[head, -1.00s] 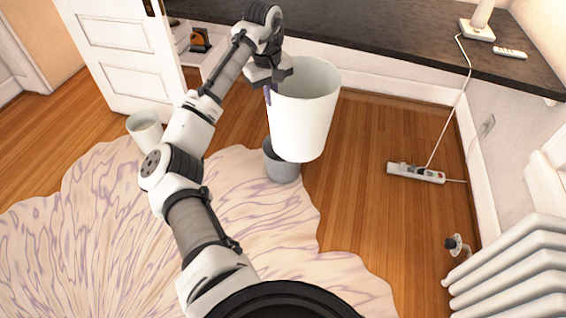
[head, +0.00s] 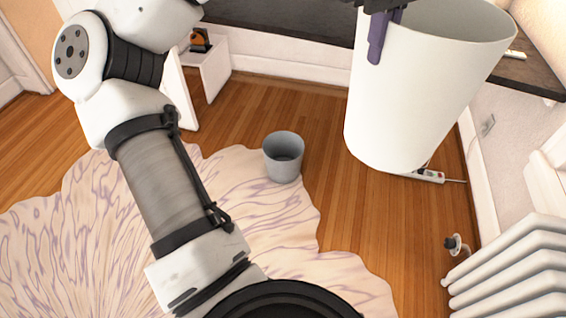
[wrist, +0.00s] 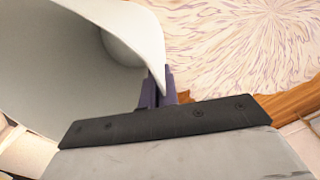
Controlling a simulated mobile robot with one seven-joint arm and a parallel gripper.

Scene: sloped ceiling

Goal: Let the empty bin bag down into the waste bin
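The empty bin bag (head: 425,90) looks like a large white open-topped cylinder in the head view. My gripper (head: 377,40) is shut on the left side of its rim, with one purple finger showing outside the wall. In the wrist view, the purple fingers (wrist: 158,92) pinch the bag's edge, and its hollow inside (wrist: 60,60) looks empty. The bag hangs slightly tilted in the air. The grey waste bin (head: 284,157) stands upright and open on the floor, left of the bag in the head view, clear of it.
A patterned rug (head: 270,225) lies beside and under the bin. A white radiator (head: 525,275) stands at the lower right. A power strip (head: 430,176) lies on the floor, partly behind the bag. A dark countertop (head: 290,22) runs along the back wall.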

